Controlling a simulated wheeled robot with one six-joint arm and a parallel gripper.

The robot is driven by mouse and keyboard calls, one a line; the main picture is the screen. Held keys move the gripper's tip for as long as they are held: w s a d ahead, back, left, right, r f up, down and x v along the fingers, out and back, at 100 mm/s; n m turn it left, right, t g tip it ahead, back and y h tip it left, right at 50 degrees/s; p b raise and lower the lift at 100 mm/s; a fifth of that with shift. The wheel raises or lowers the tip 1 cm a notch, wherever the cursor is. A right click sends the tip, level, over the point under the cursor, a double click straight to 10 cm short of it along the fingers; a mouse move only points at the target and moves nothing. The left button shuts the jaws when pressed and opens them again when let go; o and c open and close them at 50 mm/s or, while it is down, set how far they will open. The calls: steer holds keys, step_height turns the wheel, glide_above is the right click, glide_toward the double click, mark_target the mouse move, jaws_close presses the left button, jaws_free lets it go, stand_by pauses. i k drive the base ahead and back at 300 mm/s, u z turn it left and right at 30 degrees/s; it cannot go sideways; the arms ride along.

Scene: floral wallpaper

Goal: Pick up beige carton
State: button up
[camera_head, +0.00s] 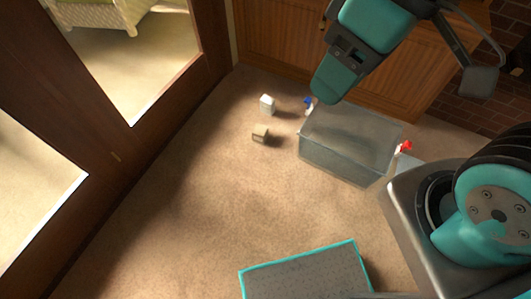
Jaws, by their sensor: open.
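A small beige carton (260,131) sits on the carpet left of the grey bin, its right side in shadow. It is apart from everything around it. Parts of my arm fill the upper right. My gripper (480,80) seems to show there as a dark end part, open and well away from the carton. Its two fingers are hard to make out, and I see nothing held.
A grey bin (345,152) stands right of the carton. A white carton (267,102) stands just behind it. A blue-topped item (308,103) and a red-topped item (405,147) are beside the bin. Wooden cabinets (285,45) close the back.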

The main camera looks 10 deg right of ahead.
mark_target(260, 133)
steer(key=z, duration=0.25)
steer(key=k, duration=0.3)
steer(key=u, duration=1.4)
steer(key=i, duration=0.85)
steer(key=u, duration=0.35)
steer(key=i, duration=0.85)
steer(key=z, duration=0.9)
steer(key=i, duration=0.95)
steer(key=z, duration=0.9)
